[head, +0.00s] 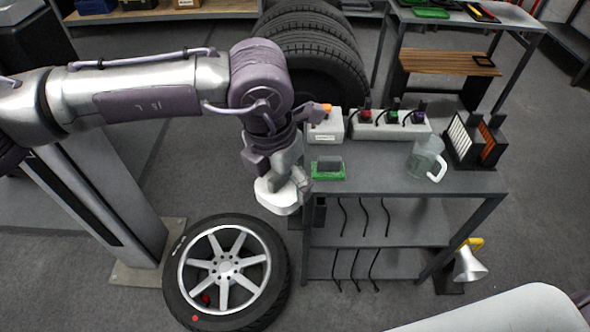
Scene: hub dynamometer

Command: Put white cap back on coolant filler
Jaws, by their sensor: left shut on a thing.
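My left gripper (287,183) comes in from the left and points down beside the bench's left edge. It is shut on a round white cap (275,197), held above the floor just left of the bench and beyond the wheel. The gripper hides part of the cap's top. I cannot pick out the coolant filler with certainty. A labelled white box (325,129) with an orange part on top stands at the bench's back left, partly behind my gripper. My right gripper is not in view.
The grey bench (465,182) carries a green sponge-like block (328,170), a white unit with coloured plugs (391,127) and a clear jug (425,158). A wheel (277,285) lies on the floor below the cap. Stacked tyres (312,60) stand behind. The bench's front middle is clear.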

